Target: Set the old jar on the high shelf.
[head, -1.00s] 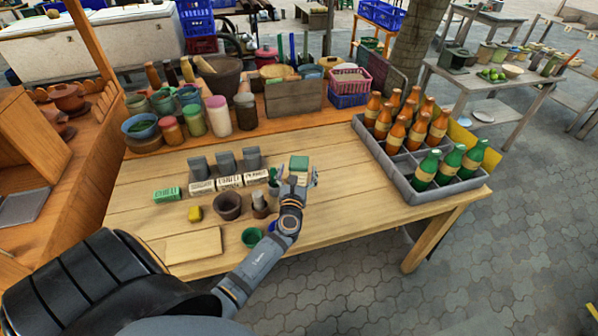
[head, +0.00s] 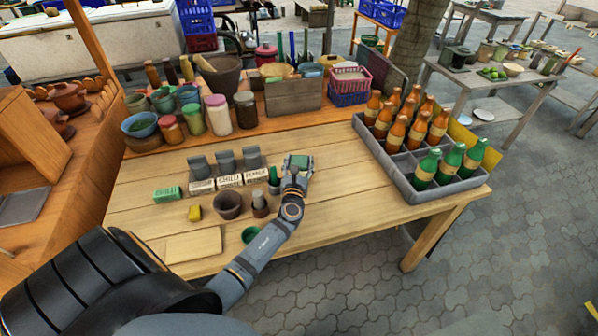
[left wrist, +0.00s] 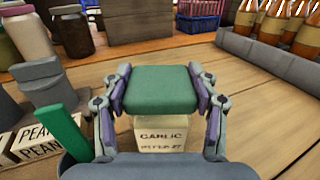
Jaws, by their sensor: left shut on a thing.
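My left gripper (head: 296,168) is shut on a green-topped block (left wrist: 162,92) with a pale front lettered GARLIC. Its fingers stand at both sides of the green top in the left wrist view. I cannot tell whether the block is touching the table. Several lidded jars stand on the raised back ledge, among them a pink-lidded jar (head: 218,114) and a dark-lidded brown jar (head: 245,109). I cannot tell which is the old jar, nor which surface is the high shelf. My right gripper is not in view.
Grey containers (head: 225,160) behind lettered boxes (head: 230,181), a brown pot (head: 228,205) and a board (head: 193,245) lie left of my arm. A bottle crate (head: 400,183) stands at the table's right. The wood between block and crate is clear.

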